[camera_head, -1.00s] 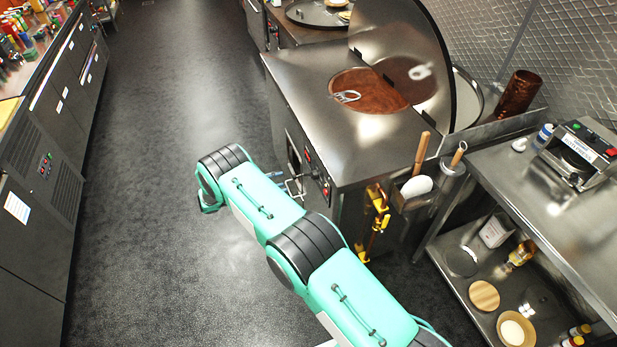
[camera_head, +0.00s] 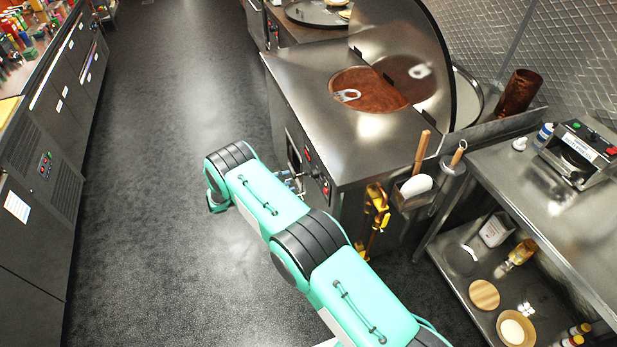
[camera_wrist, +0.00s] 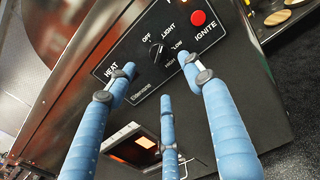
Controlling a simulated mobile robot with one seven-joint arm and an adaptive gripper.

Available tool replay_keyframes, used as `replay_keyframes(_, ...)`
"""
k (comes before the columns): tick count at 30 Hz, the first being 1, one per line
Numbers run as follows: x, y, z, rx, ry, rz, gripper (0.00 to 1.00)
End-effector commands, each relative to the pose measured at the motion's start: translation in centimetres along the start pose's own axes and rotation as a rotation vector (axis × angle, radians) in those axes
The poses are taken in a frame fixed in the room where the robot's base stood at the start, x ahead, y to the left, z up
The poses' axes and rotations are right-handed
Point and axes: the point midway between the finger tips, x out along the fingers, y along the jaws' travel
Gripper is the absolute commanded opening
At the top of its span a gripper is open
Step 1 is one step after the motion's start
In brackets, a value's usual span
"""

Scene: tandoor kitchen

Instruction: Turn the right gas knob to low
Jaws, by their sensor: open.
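In the wrist view the black gas knob (camera_wrist: 157,50) sits on the dark control panel (camera_wrist: 140,100), among the labels OFF, LIGHT, HIGH and LOW. Its pointer setting is too small to read surely. My gripper (camera_wrist: 158,67) is open and empty, its blue fingers spread in front of the panel. One fingertip is left of the knob near the HEAT label, one is right of it near LOW, and a third is below. I cannot tell whether any finger touches the panel. In the head view my gripper (camera_head: 291,181) is at the tandoor's panel (camera_head: 320,180), mostly hidden by my arm.
A red IGNITE button (camera_wrist: 198,18) is right of the knob. An opening (camera_wrist: 133,150) shows below the panel. The steel tandoor counter (camera_head: 310,75) stands above, and yellow gas valves (camera_head: 377,205) are to the right. The floor left of my arm is clear.

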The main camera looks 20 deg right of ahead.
Motion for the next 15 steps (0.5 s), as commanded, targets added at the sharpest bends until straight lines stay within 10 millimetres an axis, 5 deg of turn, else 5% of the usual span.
replay_keyframes(15,8.2,-0.1,-0.1,0.000,-0.001,-0.001,0.52)
